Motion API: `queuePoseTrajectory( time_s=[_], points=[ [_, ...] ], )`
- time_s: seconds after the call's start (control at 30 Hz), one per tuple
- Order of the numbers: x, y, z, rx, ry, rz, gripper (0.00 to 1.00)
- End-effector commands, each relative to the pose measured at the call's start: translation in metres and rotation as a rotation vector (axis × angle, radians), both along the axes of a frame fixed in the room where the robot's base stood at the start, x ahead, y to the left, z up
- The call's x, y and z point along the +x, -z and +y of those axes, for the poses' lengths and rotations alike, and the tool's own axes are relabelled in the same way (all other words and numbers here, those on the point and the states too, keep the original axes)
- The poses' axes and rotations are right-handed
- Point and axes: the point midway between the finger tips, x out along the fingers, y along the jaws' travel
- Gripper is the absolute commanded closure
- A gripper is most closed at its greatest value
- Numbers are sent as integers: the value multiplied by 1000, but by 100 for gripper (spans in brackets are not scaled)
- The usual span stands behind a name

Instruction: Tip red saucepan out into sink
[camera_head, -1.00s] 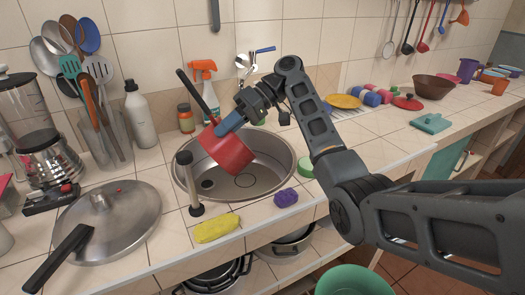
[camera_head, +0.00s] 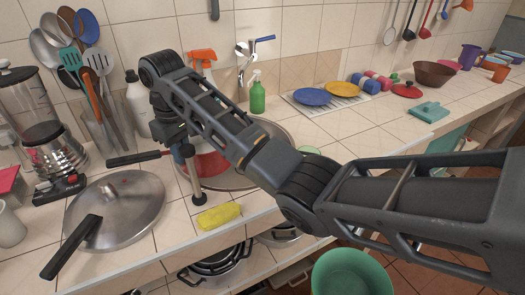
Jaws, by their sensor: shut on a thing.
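The red saucepan (camera_head: 209,165) is at the left side of the round metal sink (camera_head: 262,126). It looks roughly level now, with its dark handle (camera_head: 137,157) pointing left over the counter. My gripper (camera_head: 182,149) reaches down at the saucepan's left side and is shut on it. My arm hides the fingertips' exact hold, part of the saucepan and much of the sink. I cannot see inside the saucepan or whether anything lies in the sink.
Counter right of the plates (camera_head: 312,97) is partly clear.

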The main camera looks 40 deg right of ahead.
Motion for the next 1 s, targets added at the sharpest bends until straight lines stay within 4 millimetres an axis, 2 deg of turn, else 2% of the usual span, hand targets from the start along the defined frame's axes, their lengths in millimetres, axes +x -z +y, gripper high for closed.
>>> queuePoseTrajectory(
  time_s=[0.17,0.53,1.0],
  points=[
    [1,-10,0,1,-1,-4,100],
    [2,-46,-1,0,-3,-10,100],
    [0,-51,1,3,-1,-1,100]
  ],
)
